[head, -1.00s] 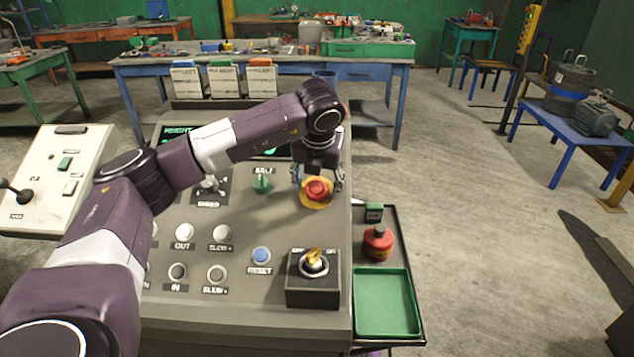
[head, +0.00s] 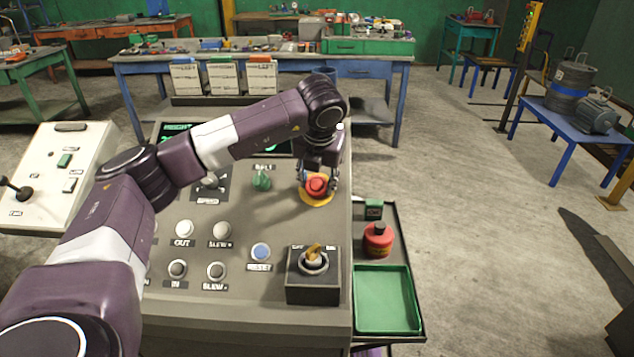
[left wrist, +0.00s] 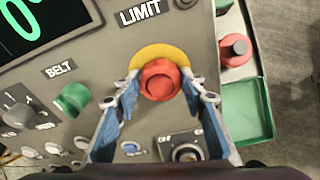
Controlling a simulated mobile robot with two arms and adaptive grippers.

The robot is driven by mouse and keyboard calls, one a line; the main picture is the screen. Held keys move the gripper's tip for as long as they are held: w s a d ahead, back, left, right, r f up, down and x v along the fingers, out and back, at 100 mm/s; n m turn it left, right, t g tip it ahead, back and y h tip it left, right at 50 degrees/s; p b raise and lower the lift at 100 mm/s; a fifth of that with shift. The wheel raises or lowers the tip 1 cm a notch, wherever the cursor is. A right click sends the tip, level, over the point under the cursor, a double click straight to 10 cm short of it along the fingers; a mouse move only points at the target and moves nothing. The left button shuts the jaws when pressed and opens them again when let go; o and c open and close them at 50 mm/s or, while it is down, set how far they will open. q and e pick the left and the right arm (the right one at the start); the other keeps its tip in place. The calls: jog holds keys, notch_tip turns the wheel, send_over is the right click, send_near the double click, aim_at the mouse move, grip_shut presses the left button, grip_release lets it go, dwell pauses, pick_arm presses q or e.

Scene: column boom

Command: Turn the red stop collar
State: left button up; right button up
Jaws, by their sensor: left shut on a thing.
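The red stop collar (head: 316,185) sits on a yellow ring (head: 316,201) at the right of the sloped grey control panel (head: 230,295). My left gripper (head: 318,180) comes down over it from above, with one finger on each side. In the left wrist view the red collar (left wrist: 160,80) lies between the two blue-padded fingertips (left wrist: 160,88), and the fingers are shut on it. The yellow ring (left wrist: 158,54) shows beyond it, under the word LIMIT. My right gripper is not in view.
A green belt knob (head: 262,180), a blue reset button (head: 261,252) and a key-switch box (head: 313,290) with a yellow handle surround the collar. Open floor lies to the right.

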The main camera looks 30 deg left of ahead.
pick_arm(q)
jog(key=m+b, duration=0.1)
jog(key=m, duration=0.3)
jog(key=shift+d+m+y+b, duration=0.15)
jog(key=shift+m+y+b, duration=0.15)
jog(key=shift+b, duration=0.1)
jog(key=shift+d+m+b, duration=0.1)
jog(key=shift+m+b, duration=0.2)
jog(key=shift+m, duration=0.8)
jog(key=shift+m+y, duration=0.3)
jog(key=shift+m, duration=0.7)
jog(key=shift+s, duration=0.1)
jog(key=shift+f, duration=0.1)
jog(key=o, duration=1.2)
jog(key=shift+c, duration=0.2)
jog(key=v, duration=1.2)
